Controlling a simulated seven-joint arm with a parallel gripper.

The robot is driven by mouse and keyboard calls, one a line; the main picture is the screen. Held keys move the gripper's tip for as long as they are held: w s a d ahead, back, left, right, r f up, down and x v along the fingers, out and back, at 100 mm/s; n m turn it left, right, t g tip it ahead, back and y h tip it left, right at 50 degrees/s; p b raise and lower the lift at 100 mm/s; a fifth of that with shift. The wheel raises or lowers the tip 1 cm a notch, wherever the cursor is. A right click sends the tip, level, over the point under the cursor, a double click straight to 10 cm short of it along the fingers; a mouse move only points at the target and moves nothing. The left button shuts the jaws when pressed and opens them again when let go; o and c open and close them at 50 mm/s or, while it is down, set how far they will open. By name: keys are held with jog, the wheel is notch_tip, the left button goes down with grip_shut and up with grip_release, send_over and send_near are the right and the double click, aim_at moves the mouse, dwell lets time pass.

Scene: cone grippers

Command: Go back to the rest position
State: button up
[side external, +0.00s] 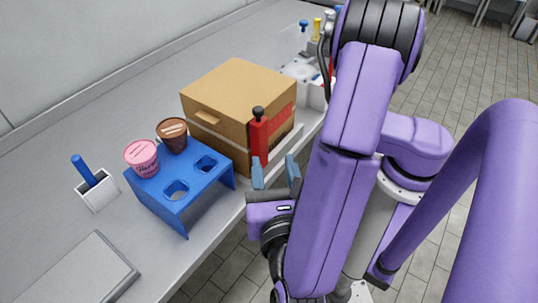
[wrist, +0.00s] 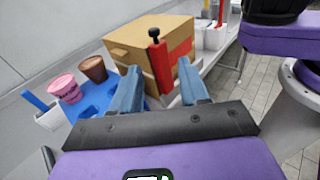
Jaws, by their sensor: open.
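My gripper (side external: 275,173) is open and empty, held low near the front edge of the counter, to the right of the blue cup stand (side external: 158,196). Its two blue-grey fingers stand apart in the wrist view (wrist: 168,92), with nothing held between them. Beyond the fingers stands a red upright piece with a black knob (wrist: 160,65), in front of a cardboard box (wrist: 130,42). In the side view the red piece (side external: 259,138) is just behind the fingertips; the gap is hard to judge.
The blue stand holds a pink cup (side external: 141,157) and a brown cup (side external: 172,134); two front holes are empty. A white holder with a blue stick (side external: 98,190) and a grey flat panel (side external: 75,275) lie left. The cardboard box (side external: 235,95) stands behind. White containers (side external: 300,68) are farther back.

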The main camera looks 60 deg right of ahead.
jog(key=s+d+f+m+g+y, duration=0.1)
jog(key=s+d+m+g+y, duration=0.1)
jog(key=d+m+g+y, duration=0.9)
jog(key=d+m+y, duration=0.2)
jog(key=d, duration=0.5)
jog(key=shift+d+m, duration=0.3)
jog(key=shift+d, duration=0.1)
